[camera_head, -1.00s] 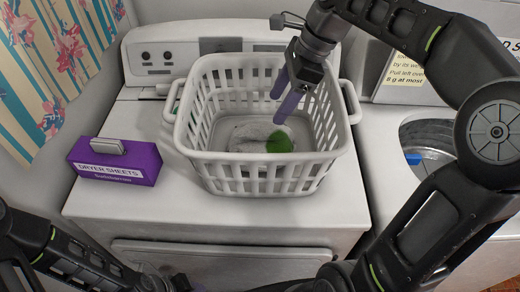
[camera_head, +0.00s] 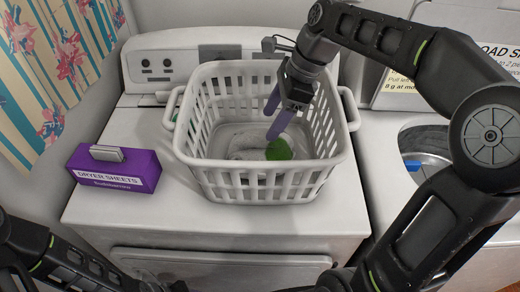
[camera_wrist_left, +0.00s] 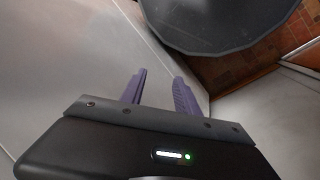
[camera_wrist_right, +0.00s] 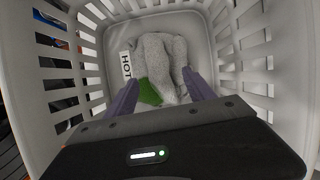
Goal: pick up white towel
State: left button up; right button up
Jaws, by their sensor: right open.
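The white towel (camera_head: 246,144) lies crumpled on the floor of the white laundry basket (camera_head: 205,164). In the right wrist view the towel (camera_wrist_right: 160,52) is greyish white and folded. A green item (camera_head: 278,150) lies against it, and shows at the towel's near left side in the right wrist view (camera_wrist_right: 150,94). My right gripper (camera_head: 270,121) points down inside the basket, open and empty, with its fingers apart over the towel; contact cannot be told. My left gripper (camera_wrist_left: 160,76) is open and empty, away from the basket.
The basket stands on a white machine top; its slatted walls surround my right gripper. A purple dryer sheets box (camera_head: 115,170) stands left of it. An open washer drum (camera_head: 428,145) is at the right. A label reading HOT (camera_wrist_right: 126,64) shows beside the towel.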

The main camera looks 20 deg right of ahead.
aim_at(264, 133)
jog(key=x, duration=0.4)
jog(key=shift+a+f, duration=0.3)
jog(key=shift+c, duration=0.2)
grip_shut()
dwell(0.6)
dwell(0.7)
